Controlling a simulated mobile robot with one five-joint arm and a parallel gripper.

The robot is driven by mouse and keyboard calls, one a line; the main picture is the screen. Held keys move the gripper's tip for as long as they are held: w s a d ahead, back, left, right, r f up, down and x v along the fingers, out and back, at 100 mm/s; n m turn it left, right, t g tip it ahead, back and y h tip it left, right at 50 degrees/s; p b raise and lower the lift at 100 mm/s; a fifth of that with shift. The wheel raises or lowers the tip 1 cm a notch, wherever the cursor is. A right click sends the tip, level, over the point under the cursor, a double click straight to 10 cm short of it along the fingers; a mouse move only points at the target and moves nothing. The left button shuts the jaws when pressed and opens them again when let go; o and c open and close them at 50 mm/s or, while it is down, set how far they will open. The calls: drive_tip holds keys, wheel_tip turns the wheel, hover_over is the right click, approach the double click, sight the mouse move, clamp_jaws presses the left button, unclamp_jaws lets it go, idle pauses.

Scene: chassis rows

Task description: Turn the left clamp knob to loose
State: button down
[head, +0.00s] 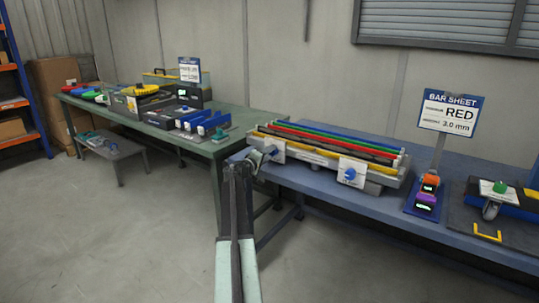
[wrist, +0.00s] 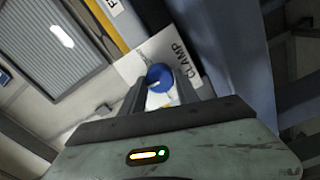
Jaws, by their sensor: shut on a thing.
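The left clamp knob is blue and round in the wrist view (wrist: 160,77). It sits between my two fingers, in front of a white plate marked CLAMP (wrist: 185,58). My gripper (wrist: 160,88) is shut on this knob. In the head view my gripper (head: 258,160) reaches the left end of the bar fixture (head: 385,180), at the left white clamp plate (head: 272,150); it hides the left knob there. The right clamp knob (head: 350,173), also blue, stands on its own white plate and is untouched. The knob's loose or tight marks cannot be read.
Coloured bars (head: 330,138) lie along the fixture on the blue bench (head: 450,225). A BAR SHEET sign (head: 450,113) and an orange and purple device (head: 428,192) stand to the right. A green table (head: 215,148) with tools stands at left. The floor in front is clear.

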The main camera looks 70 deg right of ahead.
drive_tip(key=n, duration=0.4)
drive_tip(key=shift+a, duration=0.1)
drive_tip(key=n, duration=0.5)
drive_tip(key=shift+f, duration=0.1)
drive_tip(key=n, duration=0.4)
drive_tip(key=shift+s+n, duration=0.1)
drive_tip(key=shift+n, duration=2.4)
drive_tip(key=c, duration=0.9)
unclamp_jaws()
